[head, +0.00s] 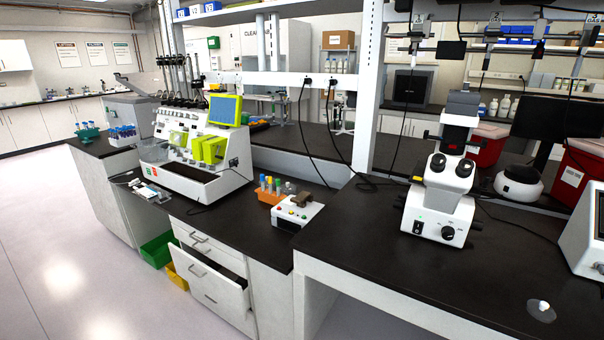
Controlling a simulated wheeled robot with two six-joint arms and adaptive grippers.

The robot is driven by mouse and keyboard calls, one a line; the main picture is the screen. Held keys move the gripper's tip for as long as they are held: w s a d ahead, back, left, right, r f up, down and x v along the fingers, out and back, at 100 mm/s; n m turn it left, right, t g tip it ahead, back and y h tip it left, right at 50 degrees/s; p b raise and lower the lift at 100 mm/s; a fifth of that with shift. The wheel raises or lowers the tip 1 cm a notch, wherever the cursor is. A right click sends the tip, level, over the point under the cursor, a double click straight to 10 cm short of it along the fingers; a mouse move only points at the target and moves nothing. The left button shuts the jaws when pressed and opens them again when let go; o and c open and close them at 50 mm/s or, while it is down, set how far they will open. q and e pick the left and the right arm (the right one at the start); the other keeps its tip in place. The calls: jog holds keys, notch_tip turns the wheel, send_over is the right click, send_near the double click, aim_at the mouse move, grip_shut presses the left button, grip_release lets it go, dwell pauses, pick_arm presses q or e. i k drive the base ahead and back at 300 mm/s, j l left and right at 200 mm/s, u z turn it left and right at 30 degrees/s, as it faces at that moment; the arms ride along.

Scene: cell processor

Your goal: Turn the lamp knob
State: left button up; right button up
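A white microscope (440,200) with black eyepieces stands on the black bench at right of centre. A round dark knob (447,233) sits low on the front of its base, facing me. I take this for the lamp knob; its setting is too small to read. A black rocker switch (418,226) is to the left of the knob on the same base. Neither of my grippers is in view, and nothing touches the knob.
The black benchtop (370,240) in front and left of the microscope is clear. A white box with coloured buttons (298,213) and an orange tube rack (268,196) stand left. A small clear object (541,309) lies near the right front edge. An open drawer (212,268) juts out at left.

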aim_at(403, 195)
jog(key=i+j, duration=0.15)
jog(key=j, duration=0.25)
jog(key=i+j, duration=0.15)
jog(key=j, duration=0.25)
jog(key=i+j, duration=0.15)
jog(key=j, duration=0.2)
jog(key=i+j+z, duration=0.1)
jog(key=j+z, duration=0.35)
jog(key=i+j+z, duration=0.1)
jog(key=j+z, duration=0.25)
jog(key=z, duration=0.75)
jog(key=i+u, duration=0.25)
jog(key=u, duration=0.25)
jog(key=i+u, duration=0.25)
jog(key=u, duration=0.2)
